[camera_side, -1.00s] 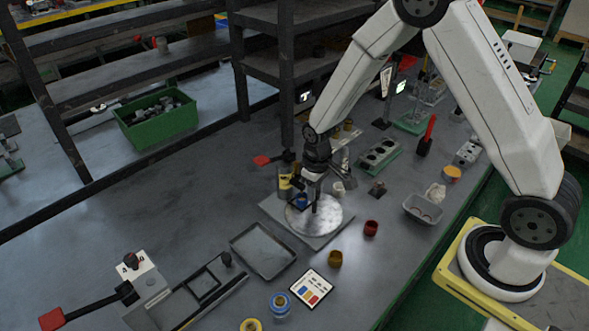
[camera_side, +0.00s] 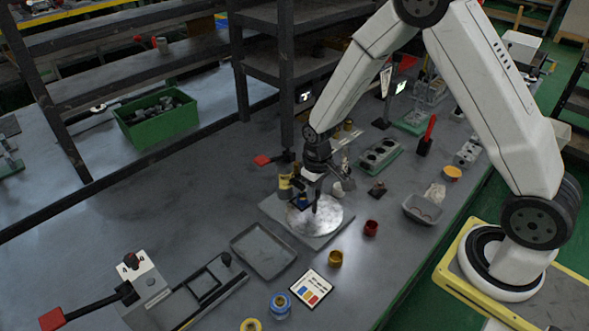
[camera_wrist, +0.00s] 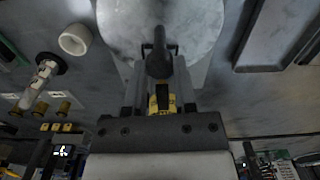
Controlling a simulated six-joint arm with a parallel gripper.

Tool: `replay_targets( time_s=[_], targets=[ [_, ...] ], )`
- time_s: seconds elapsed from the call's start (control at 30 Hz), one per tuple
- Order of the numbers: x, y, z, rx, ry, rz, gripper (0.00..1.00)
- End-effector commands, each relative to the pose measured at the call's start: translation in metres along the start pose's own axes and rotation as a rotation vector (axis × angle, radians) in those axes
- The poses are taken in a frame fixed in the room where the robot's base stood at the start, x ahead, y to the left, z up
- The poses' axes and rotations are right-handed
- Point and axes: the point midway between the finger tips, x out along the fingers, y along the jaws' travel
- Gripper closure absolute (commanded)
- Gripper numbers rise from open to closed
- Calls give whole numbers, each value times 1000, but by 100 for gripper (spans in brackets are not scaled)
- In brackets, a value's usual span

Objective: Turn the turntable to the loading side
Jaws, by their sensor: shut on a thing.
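The turntable is a round, pale metal disc (camera_side: 329,216) on a grey square base plate (camera_side: 318,241), in the middle of the bench. A dark upright handle stands on it; its rounded end shows in the wrist view (camera_wrist: 159,62). My gripper (camera_side: 313,207) points down over the disc and is shut on this handle. In the wrist view the disc (camera_wrist: 190,25) fills the top middle, beyond the fingers. The fingers partly hide the handle's lower part and a yellow patch behind it. A small blue part beside the gripper in the side view is mostly hidden.
A white ring-shaped part (camera_wrist: 75,40) is close beside the disc. A red cup (camera_side: 371,228) and a yellow cup (camera_side: 335,258) stand nearby. An empty grey tray (camera_side: 264,250) lies left of the base plate. A shelf post (camera_side: 287,100) rises behind.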

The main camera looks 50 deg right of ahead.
Motion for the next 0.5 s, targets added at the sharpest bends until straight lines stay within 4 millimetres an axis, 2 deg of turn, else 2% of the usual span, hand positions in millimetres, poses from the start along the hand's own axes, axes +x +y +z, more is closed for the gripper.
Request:
replay_targets(
  time_s=[0.5],
  targets=[
    [0,0,0,231,-1,-1,100]
  ],
)
